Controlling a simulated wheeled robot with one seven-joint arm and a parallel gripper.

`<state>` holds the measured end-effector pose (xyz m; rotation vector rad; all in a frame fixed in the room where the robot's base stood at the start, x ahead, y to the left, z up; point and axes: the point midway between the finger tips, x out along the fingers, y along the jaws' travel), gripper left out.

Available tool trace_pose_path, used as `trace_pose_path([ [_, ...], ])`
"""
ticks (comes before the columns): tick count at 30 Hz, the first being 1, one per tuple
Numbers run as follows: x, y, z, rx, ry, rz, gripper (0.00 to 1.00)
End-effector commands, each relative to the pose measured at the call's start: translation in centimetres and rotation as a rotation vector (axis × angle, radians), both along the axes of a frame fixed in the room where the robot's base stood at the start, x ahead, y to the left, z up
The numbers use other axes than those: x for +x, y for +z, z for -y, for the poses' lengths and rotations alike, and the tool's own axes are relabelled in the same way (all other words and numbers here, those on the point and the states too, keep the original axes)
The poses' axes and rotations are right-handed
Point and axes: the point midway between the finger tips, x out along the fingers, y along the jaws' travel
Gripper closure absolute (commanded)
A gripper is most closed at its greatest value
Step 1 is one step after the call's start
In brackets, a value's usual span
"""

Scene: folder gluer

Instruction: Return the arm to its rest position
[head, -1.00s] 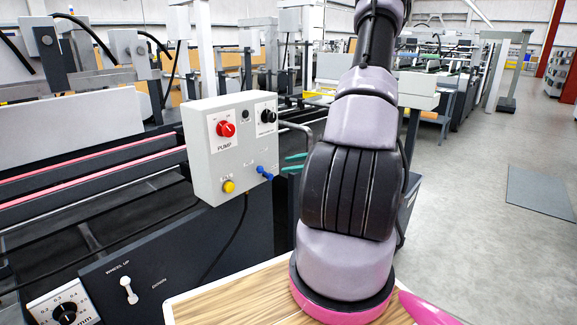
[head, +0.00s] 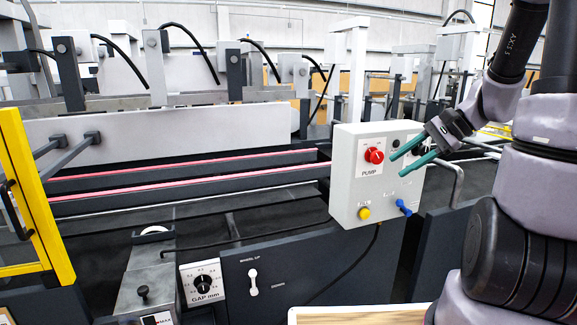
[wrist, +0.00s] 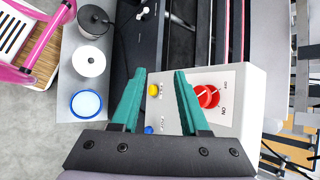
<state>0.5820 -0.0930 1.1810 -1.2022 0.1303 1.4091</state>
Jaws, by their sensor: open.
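My gripper (head: 401,160) is in front of the right part of the grey pump control box (head: 345,190) in the head view. Its two teal fingers are apart with nothing between them. In the wrist view my gripper (wrist: 160,100) points toward the box (wrist: 247,125), which carries the red pump knob (wrist: 207,96), a yellow button (wrist: 153,89) and a blue switch (wrist: 149,130). The red knob (head: 374,155) sits left of the fingertips in the head view. I cannot tell whether the fingers touch the box. My arm comes in from the right.
A yellow frame (head: 36,190) stands at the left. A gap dial (head: 203,284) and a wheel lever (head: 253,281) are on the dark lower panel. A bent metal rail (head: 458,180) is right of the box. The wrist view shows a grey shelf (wrist: 75,45) with rolls and a blue-rimmed dish (wrist: 86,103).

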Motion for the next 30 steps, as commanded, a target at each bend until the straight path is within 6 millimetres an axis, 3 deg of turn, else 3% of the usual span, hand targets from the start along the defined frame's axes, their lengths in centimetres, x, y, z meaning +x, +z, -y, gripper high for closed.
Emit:
trace_pose_path([
  [1, -0.9, 1.4, -1.0, -0.066, 0.056, 0.035, 0.55],
  [7, -4.7, 5.6, -3.1, -0.33, 0.226, 0.163, 0.55],
  [18, -10.2, 12.8, -3.8, -0.732, 0.372, 0.5, 0.55],
  [24, -11.3, 14.5, -3.6, -0.809, 0.381, 0.588, 0.55],
  [30, -11.3, 14.6, -3.6, -0.815, 0.381, 0.595, 0.55],
])
